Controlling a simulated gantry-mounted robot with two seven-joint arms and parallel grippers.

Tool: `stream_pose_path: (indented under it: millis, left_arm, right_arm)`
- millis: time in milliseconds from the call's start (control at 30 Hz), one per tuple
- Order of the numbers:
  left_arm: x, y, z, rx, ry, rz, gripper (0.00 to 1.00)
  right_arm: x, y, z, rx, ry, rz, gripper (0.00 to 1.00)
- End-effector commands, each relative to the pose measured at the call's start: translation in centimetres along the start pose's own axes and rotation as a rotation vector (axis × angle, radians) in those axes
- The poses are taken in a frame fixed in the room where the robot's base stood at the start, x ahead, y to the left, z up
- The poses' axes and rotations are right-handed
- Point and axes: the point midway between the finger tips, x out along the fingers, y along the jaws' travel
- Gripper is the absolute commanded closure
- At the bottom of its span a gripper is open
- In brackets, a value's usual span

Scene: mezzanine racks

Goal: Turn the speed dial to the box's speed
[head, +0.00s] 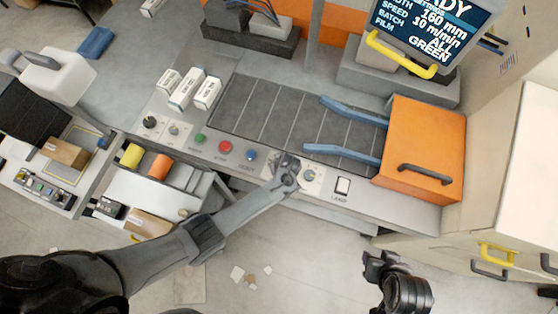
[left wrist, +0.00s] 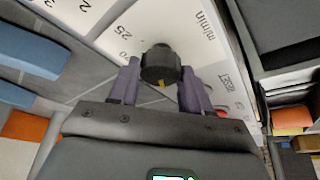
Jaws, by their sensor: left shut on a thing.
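The speed dial (left wrist: 160,64) is a black knob on a white plate marked m/min, with a 25 on its scale, in the left wrist view. A small yellow mark shows on its lower side. My left gripper (left wrist: 157,80) is shut on the knob, with a finger on each side. In the head view my left gripper (head: 287,170) covers the dial at the panel's front edge. The screen (head: 437,28) shows a speed of 10 m/min. Several small white boxes (head: 186,88) stand behind the panel; their print is too small to read. My right gripper (head: 380,265) hangs empty over the floor.
Green (head: 200,138), red (head: 225,147) and blue (head: 251,155) buttons sit left of the dial. Another small knob (head: 309,175) and a lamp switch (head: 342,186) are to its right. An orange housing (head: 425,140) with blue rails stands at the conveyor's (head: 285,112) right end.

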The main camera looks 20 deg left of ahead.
Motion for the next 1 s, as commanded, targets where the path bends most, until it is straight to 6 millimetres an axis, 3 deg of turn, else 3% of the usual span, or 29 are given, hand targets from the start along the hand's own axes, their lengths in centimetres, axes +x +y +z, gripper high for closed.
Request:
stream_pose_path:
  millis: [667,700,833,1000]
  left_arm:
    - [0.08,-0.04,-0.1,-0.066,0.002,-0.027,0.83]
    - [0.08,-0.04,-0.1,-0.066,0.002,-0.027,0.49]
    - [0.07,-0.03,-0.08,-0.065,0.001,-0.027,0.29]
    - [0.05,0.01,-0.06,-0.064,0.001,-0.026,0.28]
  right_arm:
    - [0.28,0.19,0.15,-0.008,-0.001,0.006,0.57]
    - [0.28,0.2,0.15,-0.009,-0.001,0.007,0.57]
    - [0.27,0.22,0.15,-0.009,-0.001,0.007,0.57]
    - [0.27,0.2,0.15,-0.009,-0.001,0.007,0.57]
